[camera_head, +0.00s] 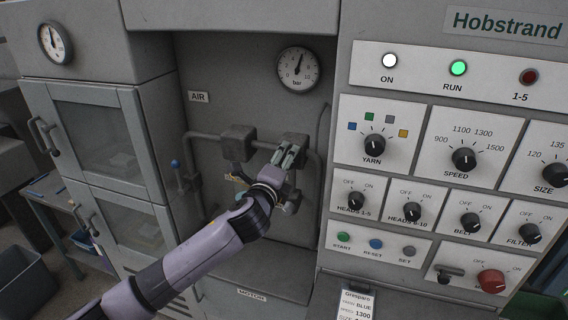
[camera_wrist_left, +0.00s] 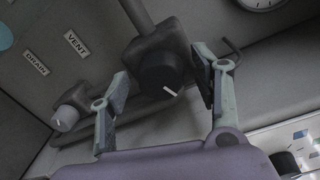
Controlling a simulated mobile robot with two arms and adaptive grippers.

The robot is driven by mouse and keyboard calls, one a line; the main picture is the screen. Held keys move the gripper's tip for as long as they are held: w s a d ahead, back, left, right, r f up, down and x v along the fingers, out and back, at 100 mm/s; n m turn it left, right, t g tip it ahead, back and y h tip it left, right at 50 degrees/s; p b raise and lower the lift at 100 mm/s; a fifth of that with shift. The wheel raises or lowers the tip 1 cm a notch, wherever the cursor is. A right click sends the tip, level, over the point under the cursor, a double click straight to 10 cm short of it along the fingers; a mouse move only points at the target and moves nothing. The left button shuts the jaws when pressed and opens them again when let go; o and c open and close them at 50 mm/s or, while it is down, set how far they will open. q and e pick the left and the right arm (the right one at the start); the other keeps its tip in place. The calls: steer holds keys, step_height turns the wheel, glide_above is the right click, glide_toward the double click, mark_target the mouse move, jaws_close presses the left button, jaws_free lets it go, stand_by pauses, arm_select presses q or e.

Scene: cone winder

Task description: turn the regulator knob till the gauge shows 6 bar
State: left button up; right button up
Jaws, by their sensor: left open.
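The round pressure gauge (camera_head: 298,69) marked "bar" is on the back wall of the AIR recess. Its needle points almost straight up, slightly right, near the middle of the 0–10 scale; I cannot read the exact value. My left gripper (camera_head: 286,156) is at the right-hand pipe fitting below the gauge and hides most of the knob in the head view. In the left wrist view, the black regulator knob (camera_wrist_left: 160,71) with a white pointer mark is between the open fingers, with gaps visible on both sides. My right gripper is not in view.
Pipes and another fitting (camera_head: 238,143) are left of my gripper. A blue-topped valve (camera_head: 176,165) stands farther left. A smaller grey knob (camera_wrist_left: 66,117) is near the DRAIN and VENT labels. The control panel (camera_head: 345,186) borders the recess on the right.

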arm_select(q)
steer(key=shift+s, duration=0.15)
steer(key=v, duration=1.1)
steer(key=shift+s+a, duration=0.2)
steer(key=shift+s, duration=0.15)
steer(key=w+a+f+n+g+y+b, duration=0.1)
steer(key=a+f+n+g+y+b, duration=0.25)
steer(key=f, duration=1.55)
steer(key=a+f+n+g+b, duration=0.25)
steer(key=a+f+n, duration=0.3)
steer(key=f, duration=1.45)
steer(key=s+a+f+n+g+b, duration=0.15)
steer(key=s+f, duration=0.25)
steer(key=f, duration=0.4)
steer(key=s+a+f+n+g+b, duration=0.1)
steer(key=s+a+f+n, duration=0.2)
steer(key=f, duration=0.5)
steer(key=s+a+f+n+g+y+b, duration=0.1)
steer(key=s+a+f+n+g+b, duration=0.15)
steer(key=s+f, duration=1.1)
steer(key=s+a+f+n+g+b, duration=0.2)
steer(key=s+a+f+n, duration=0.1)
steer(key=s+f, duration=1.05)
steer(key=s+f+n+g+b, duration=0.1)
steer(key=s+f+n+g, duration=0.1)
steer(key=s, duration=1.7)
steer(key=shift+a+f+n+g, duration=0.3)
steer(key=shift+f+n, duration=0.15)
steer(key=shift+n, duration=0.15)
